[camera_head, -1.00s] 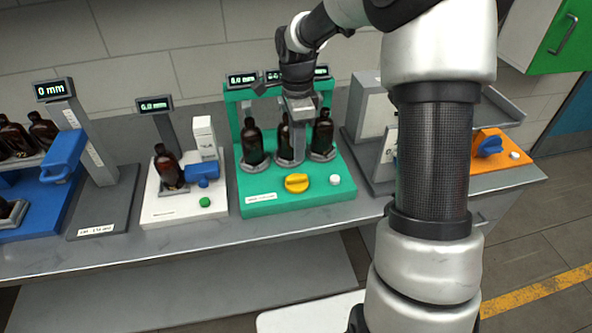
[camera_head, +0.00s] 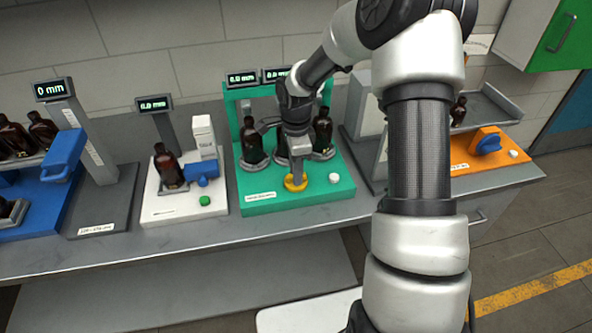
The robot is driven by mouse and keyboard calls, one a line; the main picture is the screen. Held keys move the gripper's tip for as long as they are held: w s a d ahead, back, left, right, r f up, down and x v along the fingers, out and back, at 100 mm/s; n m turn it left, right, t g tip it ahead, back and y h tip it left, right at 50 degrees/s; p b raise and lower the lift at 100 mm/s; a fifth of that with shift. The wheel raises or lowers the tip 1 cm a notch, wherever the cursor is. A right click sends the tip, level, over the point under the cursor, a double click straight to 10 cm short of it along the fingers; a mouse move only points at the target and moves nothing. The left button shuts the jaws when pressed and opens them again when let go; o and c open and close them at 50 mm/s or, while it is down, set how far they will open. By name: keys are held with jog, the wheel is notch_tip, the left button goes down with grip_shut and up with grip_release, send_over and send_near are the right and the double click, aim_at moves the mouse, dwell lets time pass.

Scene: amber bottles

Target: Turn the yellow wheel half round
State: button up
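The yellow wheel (camera_head: 295,184) lies on the front part of the green machine base (camera_head: 262,207).
A white button (camera_head: 334,178) is right of the wheel. A white station (camera_head: 160,212) with a blue knob stands left, an orange station (camera_head: 490,160) with a blue knob right. The grey bench's front strip (camera_head: 200,245) is clear.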

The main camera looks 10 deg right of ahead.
grip_shut()
